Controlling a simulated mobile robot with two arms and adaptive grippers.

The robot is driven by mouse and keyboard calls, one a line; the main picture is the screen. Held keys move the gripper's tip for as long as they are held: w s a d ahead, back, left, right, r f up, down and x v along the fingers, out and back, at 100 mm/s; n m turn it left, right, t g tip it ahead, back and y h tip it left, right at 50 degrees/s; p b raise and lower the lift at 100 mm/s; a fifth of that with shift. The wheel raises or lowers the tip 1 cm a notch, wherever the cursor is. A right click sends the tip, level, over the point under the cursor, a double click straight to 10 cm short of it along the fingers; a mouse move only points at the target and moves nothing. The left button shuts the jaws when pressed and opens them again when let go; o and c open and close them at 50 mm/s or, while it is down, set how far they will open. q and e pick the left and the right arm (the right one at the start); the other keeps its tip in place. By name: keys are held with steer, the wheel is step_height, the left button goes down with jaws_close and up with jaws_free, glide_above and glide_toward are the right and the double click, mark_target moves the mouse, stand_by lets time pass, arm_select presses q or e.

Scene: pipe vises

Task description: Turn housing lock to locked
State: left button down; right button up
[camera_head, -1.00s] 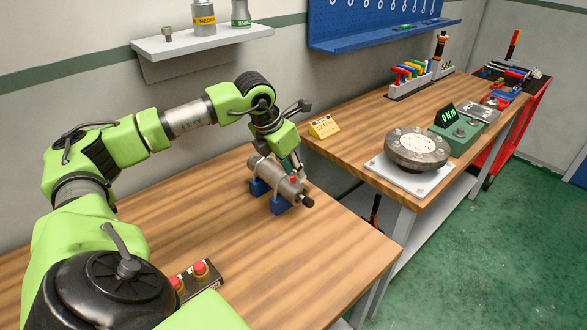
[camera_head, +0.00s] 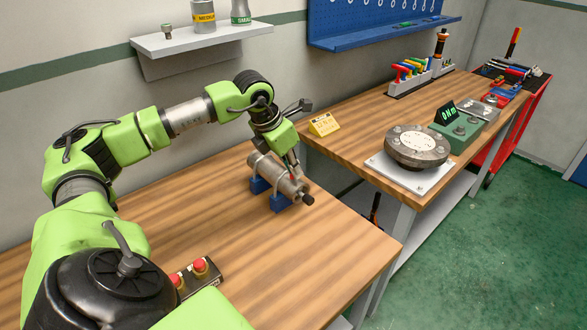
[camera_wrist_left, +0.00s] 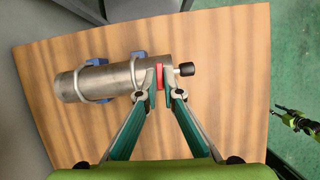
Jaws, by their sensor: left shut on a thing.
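A grey metal cylindrical housing (camera_head: 270,170) lies on blue supports (camera_head: 281,203) on the wooden table, held by thin clamps. It also shows in the left wrist view (camera_wrist_left: 112,80), with a black-tipped stub (camera_wrist_left: 186,69) at its right end. A small red lock lever (camera_wrist_left: 160,77) stands near that end. My left gripper (camera_wrist_left: 160,82) is shut on the red lever, one finger on each side of it. In the head view the left gripper (camera_head: 294,170) reaches down to the housing's near end and mostly hides the lever.
A box with two red buttons (camera_head: 191,275) sits at the table's front. The right bench holds a round metal flange (camera_head: 417,146) on a white plate. The table around the housing is clear.

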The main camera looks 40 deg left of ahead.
arm_select(q)
steer(key=shift+a+m+h, duration=0.1)
steer(key=shift+m+h, duration=0.4)
steer(key=shift+m, duration=0.7)
steer(key=shift+w+m+g+h, duration=0.1)
steer(key=shift+m+g+h, duration=0.2)
steer(key=shift+m, duration=0.5)
steer(key=m, duration=0.2)
steer(key=m+h+p, duration=0.1)
steer(key=shift+w+a+r+m+g, duration=0.1)
steer(key=shift+a+r+m+g, duration=0.05)
steer(key=shift+m+g, duration=0.25)
steer(key=m+g+h+p, duration=0.1)
steer(key=m, duration=0.2)
steer(key=shift+w+m, duration=0.15)
steer(key=shift+m, duration=0.15)
steer(key=m+g+p, duration=0.1)
steer(key=m, duration=0.2)
steer(key=shift+w+a, duration=0.1)
steer(key=shift+m+g, duration=0.7)
steer(key=shift+m, duration=0.7)
steer(key=shift+w, duration=0.1)
steer(key=c, duration=2.2)
jaws_free()
